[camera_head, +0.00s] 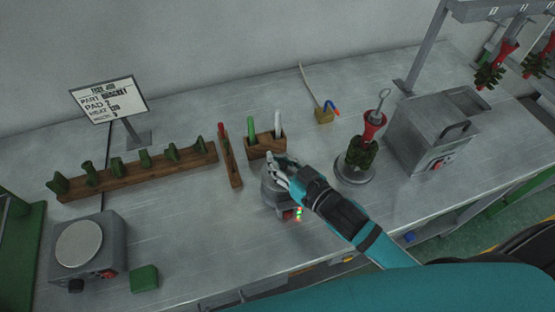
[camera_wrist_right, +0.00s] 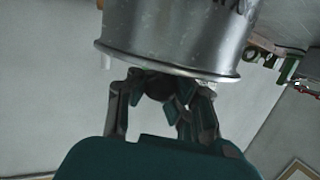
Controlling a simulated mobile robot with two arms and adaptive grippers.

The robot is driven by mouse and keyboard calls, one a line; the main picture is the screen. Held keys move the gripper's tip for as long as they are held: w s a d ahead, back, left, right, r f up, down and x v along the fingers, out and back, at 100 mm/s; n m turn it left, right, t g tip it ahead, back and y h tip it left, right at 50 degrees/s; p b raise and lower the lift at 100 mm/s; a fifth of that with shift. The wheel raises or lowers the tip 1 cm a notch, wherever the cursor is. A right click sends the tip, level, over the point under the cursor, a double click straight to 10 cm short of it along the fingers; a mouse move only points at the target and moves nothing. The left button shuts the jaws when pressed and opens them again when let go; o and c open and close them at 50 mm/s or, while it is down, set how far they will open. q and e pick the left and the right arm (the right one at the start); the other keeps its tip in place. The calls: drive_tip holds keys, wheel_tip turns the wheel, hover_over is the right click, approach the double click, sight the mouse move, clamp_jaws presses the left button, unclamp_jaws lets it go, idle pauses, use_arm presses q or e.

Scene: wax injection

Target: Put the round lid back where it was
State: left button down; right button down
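My right gripper (camera_head: 277,170) is directly over a round grey metal pot (camera_head: 271,190) near the middle of the bench. The pot's wall and its rim (camera_wrist_right: 165,68) fill the top of the right wrist view, which looks upside down. There my right gripper (camera_wrist_right: 157,90) has its finger pads close against both sides of a dark round knob (camera_wrist_right: 158,84) at the pot's top, which looks like the round lid's knob. The lid's disc is mostly hidden, so I cannot tell whether it sits flush. My left gripper is not in view.
A wooden block (camera_head: 265,147) with upright tools stands just behind the pot. A narrow wooden rack (camera_head: 231,163) is left of it. A red-and-green wax tree (camera_head: 361,156) on a round base and a grey box (camera_head: 437,130) stand to the right.

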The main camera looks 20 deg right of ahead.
drive_tip(key=c, duration=1.4)
unclamp_jaws()
drive_tip(key=shift+c, duration=0.2)
drive_tip(key=shift+r, duration=0.3)
drive_tip(key=b+v, duration=0.2)
drive_tip(key=v, duration=1)
